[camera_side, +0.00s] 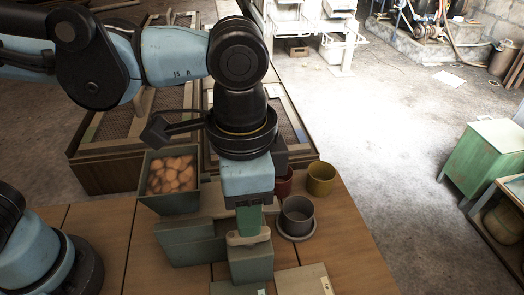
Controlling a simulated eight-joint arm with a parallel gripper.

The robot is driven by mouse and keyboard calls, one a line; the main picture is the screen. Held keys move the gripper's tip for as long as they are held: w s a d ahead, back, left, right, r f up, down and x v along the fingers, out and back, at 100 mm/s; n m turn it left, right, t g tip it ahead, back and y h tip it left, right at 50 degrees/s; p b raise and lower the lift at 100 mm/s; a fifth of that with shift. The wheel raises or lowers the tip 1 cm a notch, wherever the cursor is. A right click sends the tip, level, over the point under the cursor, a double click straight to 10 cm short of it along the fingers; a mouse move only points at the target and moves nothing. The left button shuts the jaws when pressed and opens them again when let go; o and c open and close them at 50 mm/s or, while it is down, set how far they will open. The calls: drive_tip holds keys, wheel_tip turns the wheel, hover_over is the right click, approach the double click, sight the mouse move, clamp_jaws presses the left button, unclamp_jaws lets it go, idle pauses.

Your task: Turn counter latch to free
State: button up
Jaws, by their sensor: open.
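My gripper (249,222) points down over the wooden counter, below my arm's pale blue last link. Its fingertips are small and partly hidden, and I see nothing held. A pale, rounded piece (248,239) lies right at the fingertips, on top of a grey-green block (250,264). It may be the counter latch, but I cannot tell for sure, nor whether the fingers touch it. Its turned position is not clear from this view.
A grey-green bin (170,203) of round brownish items stands left of my gripper, with a lower grey-green box (190,243) in front. A dark pot (297,216) on a saucer and a yellow pot (321,179) stand to the right. The counter's right front (350,255) is clear.

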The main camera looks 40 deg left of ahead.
wheel_tip(320, 180, up, 7)
drive_tip(key=shift+f, duration=0.15)
idle(0.4)
drive_tip(key=w+a+f+n+t+y, duration=0.1)
drive_tip(key=w+a+n+t+y, duration=0.1)
drive_tip(key=w+a, duration=0.35)
drive_tip(key=w+a+f+n+t+y, duration=0.1)
drive_tip(key=w+a+t+y, duration=0.1)
drive_tip(key=a, duration=0.7)
drive_tip(key=s+a+f+n+t+h, duration=0.1)
drive_tip(key=a+f+n+t+h, duration=0.2)
drive_tip(key=a+f+n, duration=0.3)
drive_tip(key=a+f+h, duration=0.1)
drive_tip(key=a, duration=0.4)
drive_tip(key=shift+s+f, duration=0.25)
